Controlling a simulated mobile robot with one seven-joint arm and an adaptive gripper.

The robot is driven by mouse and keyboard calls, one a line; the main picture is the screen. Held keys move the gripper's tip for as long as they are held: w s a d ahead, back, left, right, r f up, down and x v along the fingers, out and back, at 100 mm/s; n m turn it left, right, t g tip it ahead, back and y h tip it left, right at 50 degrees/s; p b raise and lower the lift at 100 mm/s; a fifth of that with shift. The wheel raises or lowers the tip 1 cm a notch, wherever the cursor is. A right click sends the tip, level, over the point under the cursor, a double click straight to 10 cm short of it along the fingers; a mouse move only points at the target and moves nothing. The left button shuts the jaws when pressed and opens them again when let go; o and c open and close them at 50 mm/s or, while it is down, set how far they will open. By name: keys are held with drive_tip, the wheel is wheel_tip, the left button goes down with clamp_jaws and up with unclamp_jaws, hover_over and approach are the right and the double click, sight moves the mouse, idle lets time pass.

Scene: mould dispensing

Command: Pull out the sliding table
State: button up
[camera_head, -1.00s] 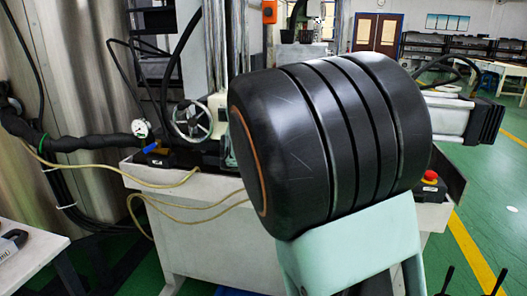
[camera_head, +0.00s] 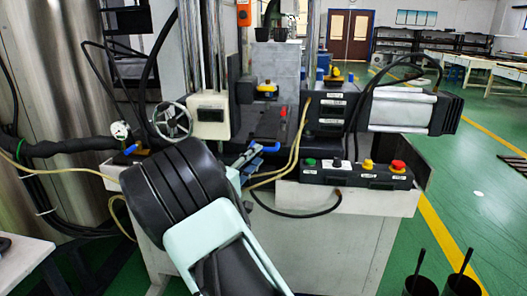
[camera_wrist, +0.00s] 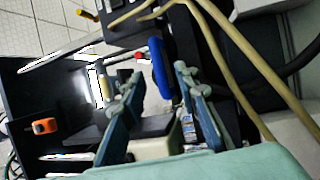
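The sliding table seems to be the dark flat plate (camera_head: 262,122) inside the machine, behind the press columns. A blue bar handle (camera_head: 266,144) shows at its front edge; in the wrist view the blue bar (camera_wrist: 160,67) lies at the gap between the fingertips. My gripper (camera_head: 246,160) is at the front of the machine, just left of and close to the handle, partly hidden by my arm. In the wrist view the blue-grey fingers of my gripper (camera_wrist: 158,88) are spread apart with nothing clasped. I cannot tell whether a finger touches the bar.
Yellow hoses (camera_head: 295,140) hang just right of my gripper. A button box (camera_head: 357,174) with a red stop button sits on the right ledge. A handwheel (camera_head: 171,120) and gauge stand at left.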

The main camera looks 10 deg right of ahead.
drive_tip(key=x, duration=0.5)
clamp_jaws()
idle(0.3)
